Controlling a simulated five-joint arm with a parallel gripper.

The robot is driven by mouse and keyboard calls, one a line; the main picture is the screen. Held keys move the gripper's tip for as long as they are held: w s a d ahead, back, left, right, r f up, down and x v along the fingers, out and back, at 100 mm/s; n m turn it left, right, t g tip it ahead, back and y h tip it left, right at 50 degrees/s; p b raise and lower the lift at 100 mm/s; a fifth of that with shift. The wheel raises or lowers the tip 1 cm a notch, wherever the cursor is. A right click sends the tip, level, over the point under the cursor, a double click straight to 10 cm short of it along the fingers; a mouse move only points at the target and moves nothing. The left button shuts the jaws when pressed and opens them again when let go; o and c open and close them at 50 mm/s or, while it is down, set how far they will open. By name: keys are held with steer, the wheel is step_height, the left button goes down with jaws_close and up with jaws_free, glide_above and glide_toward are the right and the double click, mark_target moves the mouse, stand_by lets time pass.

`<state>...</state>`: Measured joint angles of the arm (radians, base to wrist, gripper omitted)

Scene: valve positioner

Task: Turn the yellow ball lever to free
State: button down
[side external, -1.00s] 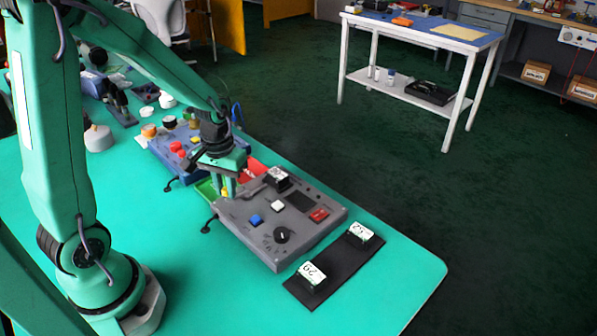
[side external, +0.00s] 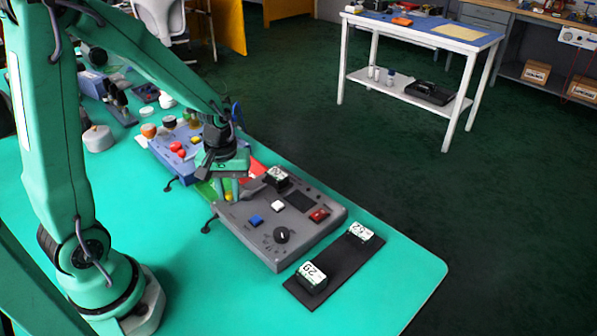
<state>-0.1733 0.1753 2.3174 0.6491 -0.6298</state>
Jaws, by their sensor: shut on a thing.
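The yellow ball lever (side external: 229,197) shows as a small yellow spot at the far left corner of the grey control box (side external: 262,237). My gripper (side external: 229,192) points down at that corner, and its fingers are shut on the lever's ball. The fingers hide most of the lever, so its exact angle and any marking for free cannot be read.
The grey box also carries a blue button (side external: 256,220), a white button (side external: 277,203), a black knob (side external: 281,235) and a red switch (side external: 319,215). A black mat (side external: 330,275) with two labelled blocks lies to the right. A blue box (side external: 165,150) stands behind left.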

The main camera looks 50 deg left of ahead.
mark_target(229, 193)
steer(key=c, duration=1.3)
jaws_free()
steer(key=shift+r, duration=0.15)
step_height(229, 193, up, 7)
steer(key=shift+f, duration=0.15)
steer(key=shift+r, duration=0.45)
steer(key=shift+d+r, duration=0.1)
steer(key=shift+r, duration=0.1)
steer(key=s+d+r+m+t, duration=0.1)
steer(key=s+r+m+t, duration=0.1)
steer(key=s+r+m, duration=0.1)
steer(key=s+d+r+m+t, duration=0.1)
steer(key=s+d+r+m, duration=0.1)
steer(key=s+r+m, duration=0.1)
steer(key=s+d+r+m+t, duration=0.2)
steer(key=r+m, duration=0.1)
steer(key=r, duration=0.1)
steer(key=shift+s+d+t, duration=0.15)
steer(key=shift+s+t, duration=0.15)
steer(key=shift+s, duration=0.1)
